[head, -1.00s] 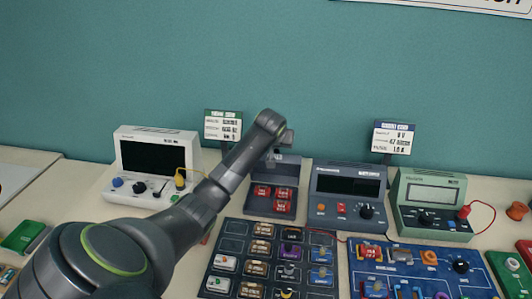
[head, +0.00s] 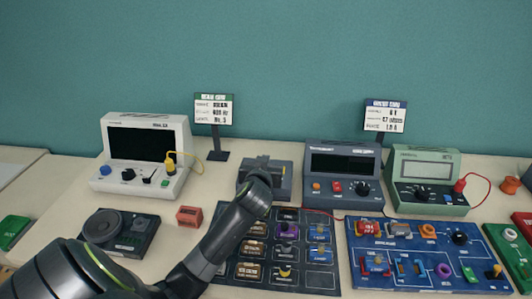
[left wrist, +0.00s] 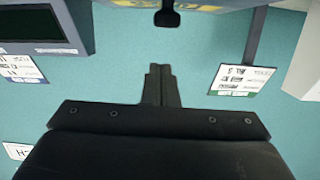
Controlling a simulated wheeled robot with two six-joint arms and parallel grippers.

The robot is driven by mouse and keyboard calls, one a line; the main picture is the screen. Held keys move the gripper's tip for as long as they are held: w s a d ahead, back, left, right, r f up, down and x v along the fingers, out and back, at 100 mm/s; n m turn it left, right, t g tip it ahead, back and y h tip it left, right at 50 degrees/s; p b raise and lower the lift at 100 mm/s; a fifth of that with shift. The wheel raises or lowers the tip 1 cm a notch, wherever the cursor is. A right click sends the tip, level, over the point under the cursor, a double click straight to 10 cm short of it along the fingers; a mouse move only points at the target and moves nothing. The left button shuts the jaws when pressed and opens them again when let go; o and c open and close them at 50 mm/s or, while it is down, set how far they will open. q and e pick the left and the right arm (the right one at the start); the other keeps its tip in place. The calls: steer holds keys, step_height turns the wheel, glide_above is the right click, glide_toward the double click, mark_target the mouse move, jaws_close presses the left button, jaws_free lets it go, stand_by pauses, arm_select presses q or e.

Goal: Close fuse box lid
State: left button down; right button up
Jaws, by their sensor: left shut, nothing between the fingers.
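The fuse box (head: 284,180) is a dark grey box in the middle of the table's back row. Its lid appears down, with a dark flat top; my arm hides part of its front, and no red fuses show. My left arm reaches over from the lower left, its end in front of the box. In the left wrist view my left gripper (left wrist: 160,85) is shut and empty. Beyond its tips are a dark knob-like part (left wrist: 167,17) and a yellow-black striped edge, perhaps of the lid; contact cannot be told. My right gripper is not in view.
A white oscilloscope (head: 183,185) stands to the left, and a blue-grey meter (head: 343,199) and a green meter (head: 430,205) to the right. A button panel (head: 322,278) and a blue board (head: 400,286) lie in front. A red block (head: 189,216) sits left of the box.

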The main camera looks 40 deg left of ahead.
arm_select(q)
steer(key=shift+s+d+f, duration=0.2)
steer(key=shift+s+f, duration=0.2)
steer(key=shift+f, duration=0.15)
steer(key=shift+s+d+f, duration=0.2)
steer(key=shift+s+f, duration=0.2)
steer(key=shift+f, duration=0.1)
steer(key=shift+s+d+f+b, duration=0.15)
steer(key=shift+s+f+b, duration=0.2)
steer(key=shift+f, duration=0.15)
